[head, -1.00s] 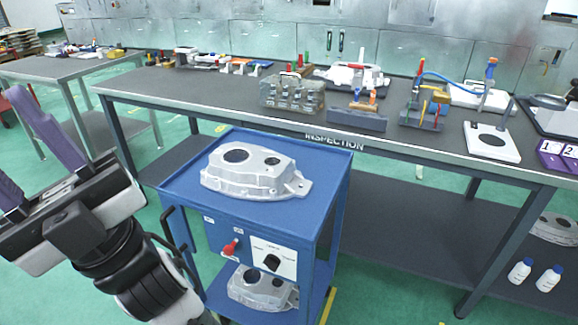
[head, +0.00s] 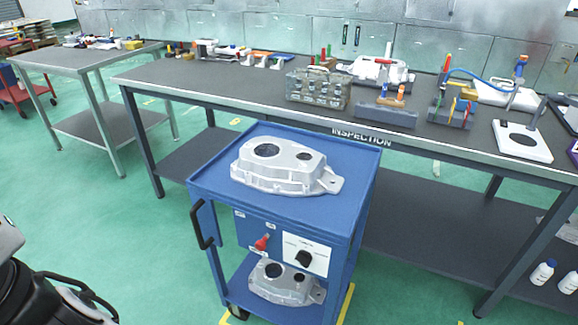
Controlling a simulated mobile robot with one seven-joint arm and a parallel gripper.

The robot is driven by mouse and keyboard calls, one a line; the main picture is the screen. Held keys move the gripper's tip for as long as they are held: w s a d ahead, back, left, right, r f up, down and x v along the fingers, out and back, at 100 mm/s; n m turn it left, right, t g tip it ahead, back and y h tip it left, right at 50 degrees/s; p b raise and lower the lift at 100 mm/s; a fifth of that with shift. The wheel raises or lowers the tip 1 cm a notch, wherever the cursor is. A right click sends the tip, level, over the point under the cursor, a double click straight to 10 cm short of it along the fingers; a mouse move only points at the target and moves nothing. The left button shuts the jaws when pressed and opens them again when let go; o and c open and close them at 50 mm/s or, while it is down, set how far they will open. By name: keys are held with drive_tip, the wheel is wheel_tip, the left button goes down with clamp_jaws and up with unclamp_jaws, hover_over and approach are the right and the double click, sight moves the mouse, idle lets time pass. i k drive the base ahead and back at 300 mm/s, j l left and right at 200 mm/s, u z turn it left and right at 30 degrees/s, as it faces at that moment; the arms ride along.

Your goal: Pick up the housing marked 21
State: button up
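One grey cast aluminium housing (head: 283,165) lies on the top of the blue cart (head: 345,208), with two dark round openings facing up. A second, similar housing (head: 286,283) lies on the cart's lower shelf, partly shaded by the top. I cannot read a number 21 on either housing. My gripper is out of the picture; only a part of my arm shows at the lower left, well away from both housings.
The long inspection bench (head: 250,92) with fixtures and tools stands behind the cart. Another table (head: 85,58) stands at the back left. White bottles (head: 542,272) stand at the lower right. The green floor (head: 110,225) left of the cart is clear.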

sight(265, 164)
drive_tip(key=i+j+z, duration=0.25)
drive_tip(key=i+j, duration=0.25)
drive_tip(key=i, duration=0.5)
